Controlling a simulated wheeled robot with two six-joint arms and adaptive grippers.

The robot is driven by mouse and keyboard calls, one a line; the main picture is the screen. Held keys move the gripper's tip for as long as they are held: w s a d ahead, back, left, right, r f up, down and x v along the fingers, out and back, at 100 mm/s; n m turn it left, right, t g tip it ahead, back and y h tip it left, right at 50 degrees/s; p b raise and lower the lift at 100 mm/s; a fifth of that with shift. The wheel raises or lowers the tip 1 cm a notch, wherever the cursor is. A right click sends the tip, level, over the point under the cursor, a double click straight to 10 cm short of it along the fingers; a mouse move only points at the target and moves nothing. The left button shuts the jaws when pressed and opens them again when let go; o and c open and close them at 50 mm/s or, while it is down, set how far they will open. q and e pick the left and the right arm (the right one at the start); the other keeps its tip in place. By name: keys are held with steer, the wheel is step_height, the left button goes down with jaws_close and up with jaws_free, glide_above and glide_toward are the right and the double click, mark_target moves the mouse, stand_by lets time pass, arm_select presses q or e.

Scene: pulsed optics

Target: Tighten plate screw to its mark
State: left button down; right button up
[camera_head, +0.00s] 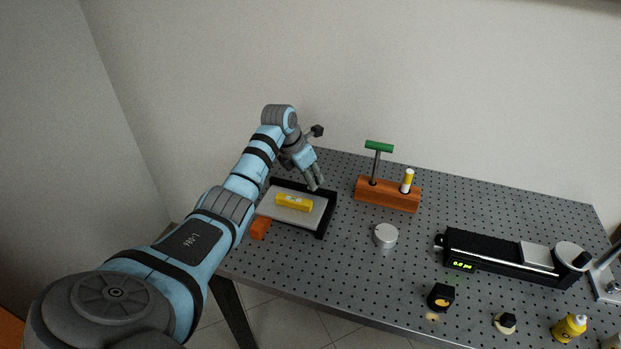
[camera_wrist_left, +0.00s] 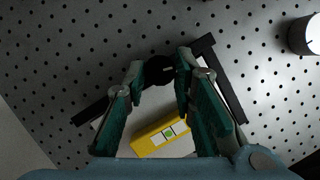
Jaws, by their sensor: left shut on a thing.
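My left gripper (camera_head: 316,186) is at the back right corner of a grey plate (camera_head: 305,216) in a black frame. In the left wrist view the gripper (camera_wrist_left: 161,64) is shut on a round black screw knob (camera_wrist_left: 158,73), with a fingertip on each side. The fingers hide the knob in the head view. A yellow spirit level (camera_head: 294,202) lies on the plate; its green vial also shows in the left wrist view (camera_wrist_left: 168,132). I cannot make out the screw's mark. My right gripper is not in view.
An orange block (camera_head: 260,228) is at the plate's front left. A wooden holder (camera_head: 388,194) with a green T-handle tool (camera_head: 379,147) stands to the right. A silver cylinder (camera_head: 385,236) and a black stage (camera_head: 508,258) with a lit display are farther right. Perforated tabletop is clear between them.

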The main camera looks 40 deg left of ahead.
arm_select(q)
steer(key=m+b, duration=0.1)
steer(key=m+h+b, duration=0.1)
steer(key=m, duration=0.1)
steer(key=shift+a+f, duration=0.15)
steer(key=shift+f, duration=0.05)
steer(key=m+g+h+b, duration=0.1)
steer(key=m+b, duration=0.2)
steer(key=shift+w+b, duration=0.1)
steer(key=shift+b, duration=0.2)
steer(key=shift+r+m+b, duration=0.15)
steer(key=shift+m+b, duration=0.25)
steer(key=shift+b, duration=0.2)
steer(key=shift+a, duration=0.1)
steer(key=c, duration=1.3)
jaws_free()
steer(key=shift+c, duration=0.2)
